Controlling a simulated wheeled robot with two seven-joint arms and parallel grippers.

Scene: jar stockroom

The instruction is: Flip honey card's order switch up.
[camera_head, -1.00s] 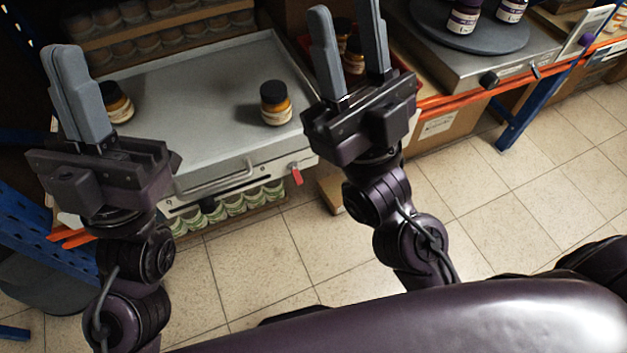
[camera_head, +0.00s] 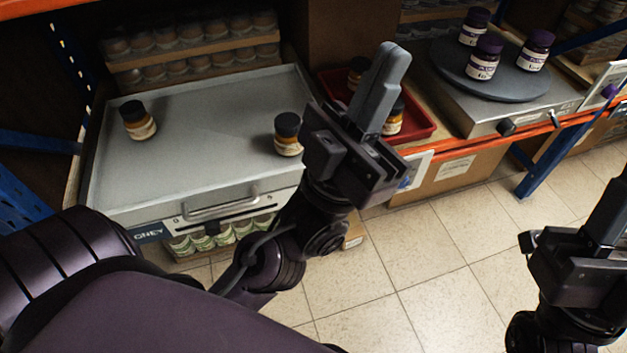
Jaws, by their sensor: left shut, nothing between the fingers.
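My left gripper (camera_head: 382,88) is shut and empty, raised in front of the red tray. A white card (camera_head: 416,168) hangs under the orange rail just right of that gripper. The gripper partly covers it, its wording is unreadable, and no switch shows on it. A dark label ending in "ONEY" (camera_head: 147,232) is on the grey drawer's front, partly covered by my arm. The drawer's right front corner is hidden behind my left arm. My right gripper (camera_head: 608,212) is at the right edge, cut off by the frame; only one finger shows clearly.
The grey drawer tray (camera_head: 200,110) holds two amber jars. The red tray (camera_head: 420,128) holds jars behind my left gripper. Purple-lidded jars stand on a round turntable (camera_head: 482,82). Another white card (camera_head: 600,80) with a purple piece is at the right.

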